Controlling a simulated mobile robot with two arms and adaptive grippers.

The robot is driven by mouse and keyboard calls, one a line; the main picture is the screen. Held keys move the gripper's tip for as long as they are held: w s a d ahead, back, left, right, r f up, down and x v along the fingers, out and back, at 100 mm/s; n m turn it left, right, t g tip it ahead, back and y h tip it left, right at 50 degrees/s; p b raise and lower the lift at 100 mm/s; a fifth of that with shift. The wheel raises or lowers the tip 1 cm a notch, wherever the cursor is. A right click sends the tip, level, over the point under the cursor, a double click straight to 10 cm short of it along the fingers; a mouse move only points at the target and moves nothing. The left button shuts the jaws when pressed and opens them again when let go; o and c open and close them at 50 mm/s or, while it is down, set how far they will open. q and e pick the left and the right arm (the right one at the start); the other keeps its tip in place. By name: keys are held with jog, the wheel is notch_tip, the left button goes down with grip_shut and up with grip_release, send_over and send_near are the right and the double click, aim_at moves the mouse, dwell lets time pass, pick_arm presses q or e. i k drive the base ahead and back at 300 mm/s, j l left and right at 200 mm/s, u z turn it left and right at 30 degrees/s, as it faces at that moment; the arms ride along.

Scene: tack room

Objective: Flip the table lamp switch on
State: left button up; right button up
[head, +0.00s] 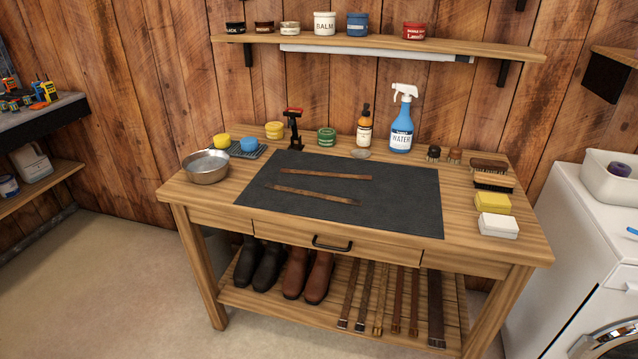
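I see no table lamp and no lamp switch that I can make out in the head view. A long white bar (375,52), possibly a light fixture, is fixed under the wall shelf; I cannot tell whether it has a switch. The wooden workbench (205,208) stands in the middle against the plank wall. Neither of my grippers is in view.
The bench holds a dark mat (400,200) with two leather strips, a metal bowl (206,167), a blue spray bottle (402,120), tins, brushes and sponges. Boots and straps lie below. A white machine (570,225) stands right. Floor (110,270) at left is clear.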

aim_at(459, 58)
jog(key=i+l+z, duration=0.5)
jog(key=i+l, duration=0.25)
jog(key=l, duration=0.1)
